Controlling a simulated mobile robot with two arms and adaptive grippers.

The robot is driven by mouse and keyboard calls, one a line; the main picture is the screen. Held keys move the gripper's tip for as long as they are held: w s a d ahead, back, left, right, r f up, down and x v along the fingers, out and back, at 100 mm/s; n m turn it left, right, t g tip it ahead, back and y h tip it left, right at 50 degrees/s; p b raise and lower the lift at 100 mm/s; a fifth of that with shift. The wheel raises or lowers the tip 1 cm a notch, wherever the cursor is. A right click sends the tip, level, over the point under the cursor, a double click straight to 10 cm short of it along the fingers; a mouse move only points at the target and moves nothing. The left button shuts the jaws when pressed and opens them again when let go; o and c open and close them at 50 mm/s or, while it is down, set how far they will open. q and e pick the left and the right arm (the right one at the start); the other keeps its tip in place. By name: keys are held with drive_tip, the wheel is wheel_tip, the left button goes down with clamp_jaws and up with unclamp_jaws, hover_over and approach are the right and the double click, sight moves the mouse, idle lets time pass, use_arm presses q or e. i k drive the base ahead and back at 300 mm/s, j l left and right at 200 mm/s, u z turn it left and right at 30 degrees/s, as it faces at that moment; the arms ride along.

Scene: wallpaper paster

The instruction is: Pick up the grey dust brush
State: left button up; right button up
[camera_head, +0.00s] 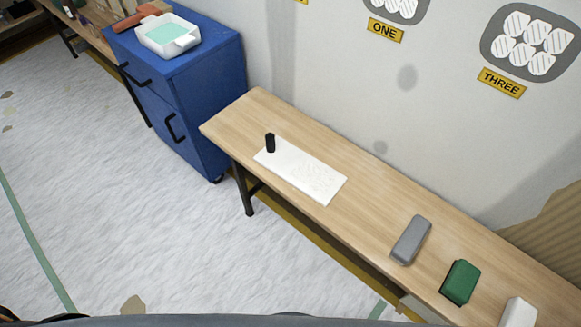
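A grey block-shaped object (411,240), which looks like the grey dust brush, lies on the right half of the long wooden bench (225,122), near its front edge. It rests on its own, with clear wood between it and the green block to its right. Nothing covers it. Neither of my grippers is in the head view.
On the bench stand a green block (460,281), a white block (519,312) and a white sheet (318,178) with a small black object (270,142). A blue cabinet (206,85) bears a white tray (158,44) and a reddish-brown tool (133,19). The floor is open.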

sight(410, 240)
drive_tip(key=z, duration=1.3)
drive_tip(key=j, duration=1.05)
